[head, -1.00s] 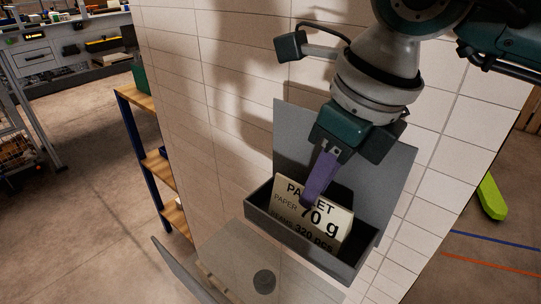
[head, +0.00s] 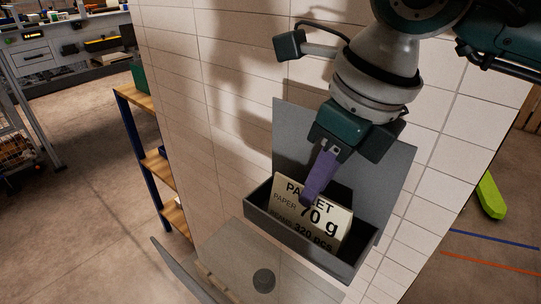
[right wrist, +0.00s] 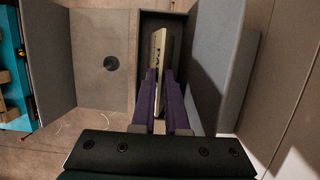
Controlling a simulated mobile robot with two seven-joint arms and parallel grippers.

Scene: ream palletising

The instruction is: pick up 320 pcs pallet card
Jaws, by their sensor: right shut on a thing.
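The pallet card (head: 337,224) is a cream card printed "PALLET PAPER 70 g" and "320 pcs". It stands tilted in a dark grey wall box (head: 301,247), with its lower edge hidden behind the box's front wall. My right gripper (head: 308,200) reaches down from above with purple fingers, shut on the card at its upper middle. In the right wrist view the card (right wrist: 158,50) shows edge-on between the two purple fingers (right wrist: 162,78). My left gripper is not in the head view.
A grey back plate (head: 384,160) rises behind the box against a white tiled wall (head: 230,120). A grey surface with a dark round knob (head: 264,280) lies below the box. A wooden shelf rack (head: 157,166) stands left. A lime-green object (head: 491,195) lies right.

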